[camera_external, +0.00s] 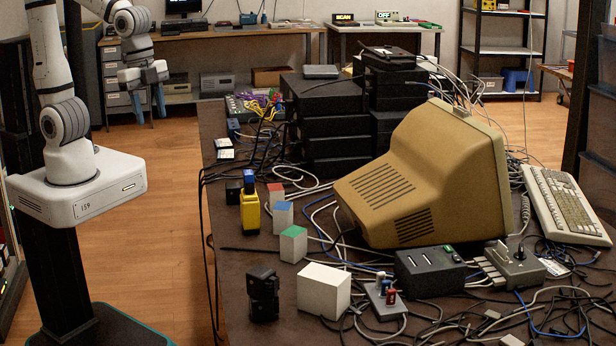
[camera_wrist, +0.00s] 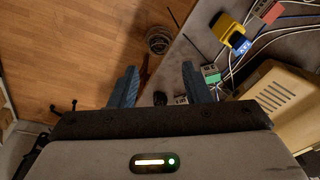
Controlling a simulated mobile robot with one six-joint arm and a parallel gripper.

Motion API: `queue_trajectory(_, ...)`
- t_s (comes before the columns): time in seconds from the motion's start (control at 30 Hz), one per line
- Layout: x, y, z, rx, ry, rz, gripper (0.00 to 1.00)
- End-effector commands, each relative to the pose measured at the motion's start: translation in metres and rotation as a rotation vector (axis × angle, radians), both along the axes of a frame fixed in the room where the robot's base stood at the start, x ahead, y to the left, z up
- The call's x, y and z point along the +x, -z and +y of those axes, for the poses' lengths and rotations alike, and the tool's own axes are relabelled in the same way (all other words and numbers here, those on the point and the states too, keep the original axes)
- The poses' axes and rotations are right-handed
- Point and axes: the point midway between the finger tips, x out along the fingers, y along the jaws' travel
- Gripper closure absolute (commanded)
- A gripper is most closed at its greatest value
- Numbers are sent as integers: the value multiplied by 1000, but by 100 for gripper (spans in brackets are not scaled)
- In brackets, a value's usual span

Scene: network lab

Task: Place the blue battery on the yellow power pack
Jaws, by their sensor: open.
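The yellow power pack (camera_external: 250,214) stands upright near the left edge of the table. A blue block that looks like the blue battery (camera_external: 249,182) is at its top; I cannot tell whether it is fully seated. In the wrist view the yellow power pack (camera_wrist: 228,27) lies toward the upper right, with a dark patch on it. My gripper (camera_external: 150,112) is open and empty, left of the table and well away from the pack. Its two blue fingers show spread in the wrist view (camera_wrist: 158,72).
Cubes with red (camera_external: 276,193), blue (camera_external: 283,215) and green (camera_external: 293,245) tops stand right of the pack. A white block (camera_external: 323,291) and a black device (camera_external: 264,294) are in front. Cables and a beige monitor (camera_external: 430,175) crowd the right. The floor (camera_external: 160,210) left of the table is clear.

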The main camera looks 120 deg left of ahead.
Motion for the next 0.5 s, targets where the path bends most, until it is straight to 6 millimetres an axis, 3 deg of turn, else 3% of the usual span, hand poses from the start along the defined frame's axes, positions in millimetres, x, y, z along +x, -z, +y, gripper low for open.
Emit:
queue_trajectory(0.1,-37,1,-25,-30,-97,-43,57)
queue_trajectory(0.2,-57,5,-36,-54,-164,-64,57)
queue_trajectory(0.33,-71,8,-42,-72,-213,-76,57)
queue_trajectory(0.5,-74,9,-43,-75,-226,-78,57)
